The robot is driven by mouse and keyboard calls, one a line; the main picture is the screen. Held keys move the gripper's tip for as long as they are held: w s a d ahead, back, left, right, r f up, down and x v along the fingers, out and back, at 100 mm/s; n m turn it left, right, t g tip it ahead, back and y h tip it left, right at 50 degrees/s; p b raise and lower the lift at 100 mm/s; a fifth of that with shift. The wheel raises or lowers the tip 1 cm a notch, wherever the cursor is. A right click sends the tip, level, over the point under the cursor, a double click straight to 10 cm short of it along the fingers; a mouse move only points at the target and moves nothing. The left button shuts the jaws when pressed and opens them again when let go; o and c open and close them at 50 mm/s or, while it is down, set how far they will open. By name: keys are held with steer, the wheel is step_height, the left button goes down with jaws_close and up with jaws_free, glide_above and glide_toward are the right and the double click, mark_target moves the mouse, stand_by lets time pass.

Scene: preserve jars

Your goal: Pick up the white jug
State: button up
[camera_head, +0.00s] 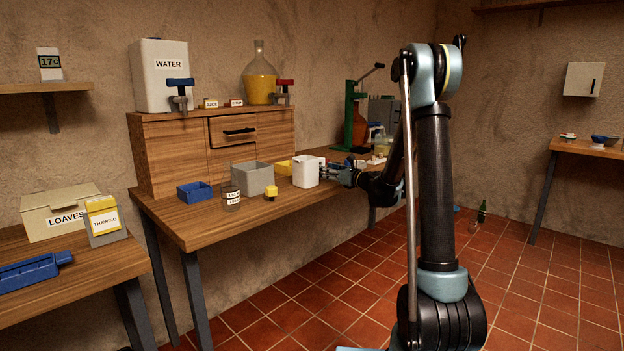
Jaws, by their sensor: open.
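The white jug (306,174) stands upright on the wooden table, near its front edge. It looks like a small, square, open-topped white vessel. My gripper (328,174) is open at the right side of the jug, with its fingers pointing left toward it. The fingers are very near or against the jug's right side; I cannot tell whether they touch it. The jug's right side is partly hidden by my gripper.
Left of the jug on the table (212,228) are a grey box (252,180), a small yellow-topped item (271,192), a dark labelled jar (231,194) and a blue tray (195,192). A yellow container (285,168) sits behind. A wooden cabinet (165,160) backs the table.

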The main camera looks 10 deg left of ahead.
steer(key=shift+x, duration=2)
steer(key=shift+f, duration=0.15)
jaws_close()
step_height(320, 180, up, 10)
steer(key=shift+r, duration=0.1)
steer(key=c, duration=0.8)
jaws_free()
steer(key=shift+c, duration=0.2)
jaws_close()
